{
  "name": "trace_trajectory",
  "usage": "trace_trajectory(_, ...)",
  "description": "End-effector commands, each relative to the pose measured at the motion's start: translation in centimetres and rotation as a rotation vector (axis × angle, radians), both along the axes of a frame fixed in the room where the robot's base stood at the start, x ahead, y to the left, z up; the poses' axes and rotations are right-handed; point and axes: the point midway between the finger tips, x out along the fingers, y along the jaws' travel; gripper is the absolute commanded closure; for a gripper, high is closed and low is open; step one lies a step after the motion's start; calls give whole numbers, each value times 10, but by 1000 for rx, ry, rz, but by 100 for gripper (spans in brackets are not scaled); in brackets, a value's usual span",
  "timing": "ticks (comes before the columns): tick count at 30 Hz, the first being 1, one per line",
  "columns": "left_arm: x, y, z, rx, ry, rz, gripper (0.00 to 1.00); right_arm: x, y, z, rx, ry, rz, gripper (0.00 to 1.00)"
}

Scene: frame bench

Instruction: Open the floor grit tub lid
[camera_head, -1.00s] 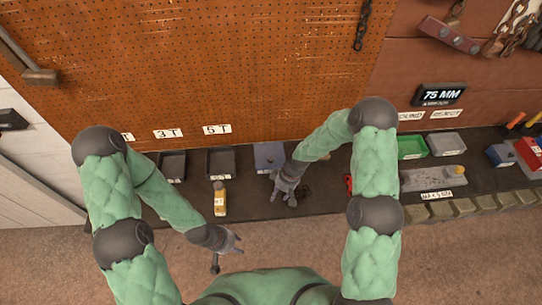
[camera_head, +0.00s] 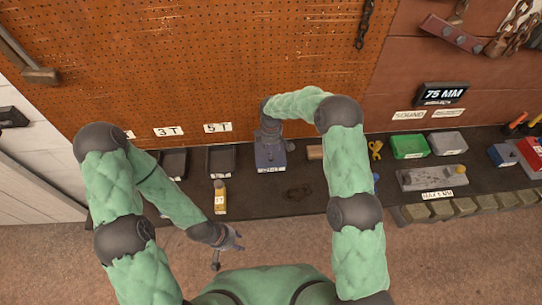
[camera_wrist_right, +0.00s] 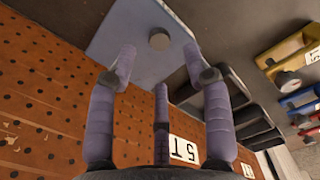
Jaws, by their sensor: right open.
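The floor grit tub (camera_head: 271,161) is a blue-grey box with a white label on its front, standing on the dark bench shelf below the pegboard. In the right wrist view its flat lid (camera_wrist_right: 118,35) has a round grey knob (camera_wrist_right: 159,39) and looks closed. My right gripper (camera_head: 268,140) is over the tub's back part. In the right wrist view my right gripper (camera_wrist_right: 160,62) is open, with its fingers on either side of the knob and nothing held; whether they touch is unclear. My left gripper (camera_head: 232,239) hangs empty in front of the shelf; its finger gap is too small to judge.
Dark open trays (camera_head: 220,161) stand left of the tub, with a yellow item (camera_head: 220,198) in front. A wooden block (camera_head: 315,152), a green bin (camera_head: 409,146) and a grey bin (camera_head: 447,143) lie to the right.

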Motion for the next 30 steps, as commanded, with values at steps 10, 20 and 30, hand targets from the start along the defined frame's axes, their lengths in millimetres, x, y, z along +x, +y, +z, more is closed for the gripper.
trace_trajectory(10, 0, 0, 0, 0, 0, 0, 60, 0, 0, -50, 1, 0, -2, 50)
trace_trajectory(20, 0, 0, 0, 0, 0, 0, 60, 0, 0, -59, 1, -2, -2, 50)
trace_trajectory(30, 0, 0, 0, 0, 0, 0, 60, 0, 0, -59, 2, -1, -1, 100)
